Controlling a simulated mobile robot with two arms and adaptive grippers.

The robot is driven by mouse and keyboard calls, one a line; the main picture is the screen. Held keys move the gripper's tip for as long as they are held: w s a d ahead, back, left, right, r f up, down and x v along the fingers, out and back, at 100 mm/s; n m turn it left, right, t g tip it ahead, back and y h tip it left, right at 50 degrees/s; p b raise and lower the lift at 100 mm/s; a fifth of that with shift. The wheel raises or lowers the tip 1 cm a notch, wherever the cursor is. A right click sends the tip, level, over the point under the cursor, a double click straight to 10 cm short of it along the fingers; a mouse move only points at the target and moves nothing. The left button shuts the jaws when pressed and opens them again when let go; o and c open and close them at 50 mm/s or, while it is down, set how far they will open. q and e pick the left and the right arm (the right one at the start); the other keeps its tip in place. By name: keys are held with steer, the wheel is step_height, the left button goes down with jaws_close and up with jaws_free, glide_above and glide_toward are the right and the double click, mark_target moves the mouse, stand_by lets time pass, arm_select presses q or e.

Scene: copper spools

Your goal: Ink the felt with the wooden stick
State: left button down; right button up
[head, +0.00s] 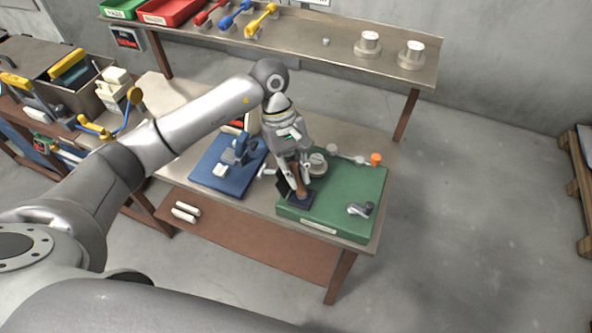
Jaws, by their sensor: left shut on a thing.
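My left gripper (296,178) reaches over the workbench and points down. It is shut on a short brown wooden stick (300,188). The stick's lower end is at a dark square pad (305,204), which looks like the inked felt, beside the left edge of the green board. I cannot tell whether the stick touches the pad, as the fingers hide part of both. My right gripper is not in view.
A blue board (217,177) with a small device lies left of the gripper. A shelf (310,39) with spools and bins runs behind.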

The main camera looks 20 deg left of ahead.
mark_target(296, 166)
arm_select(q)
steer(key=shift+s+a+f+b, duration=0.1)
steer(key=shift+f+b, duration=0.15)
steer(key=shift+b, duration=0.2)
stand_by(1.5)
steer(key=shift+r, duration=0.1)
steer(key=shift+r+p, duration=0.35)
steer(key=shift+r, duration=0.6)
step_height(296, 166, up, 2)
steer(key=shift+r, duration=0.1)
steer(key=shift+r+p, duration=0.6)
steer(key=shift+r, duration=0.95)
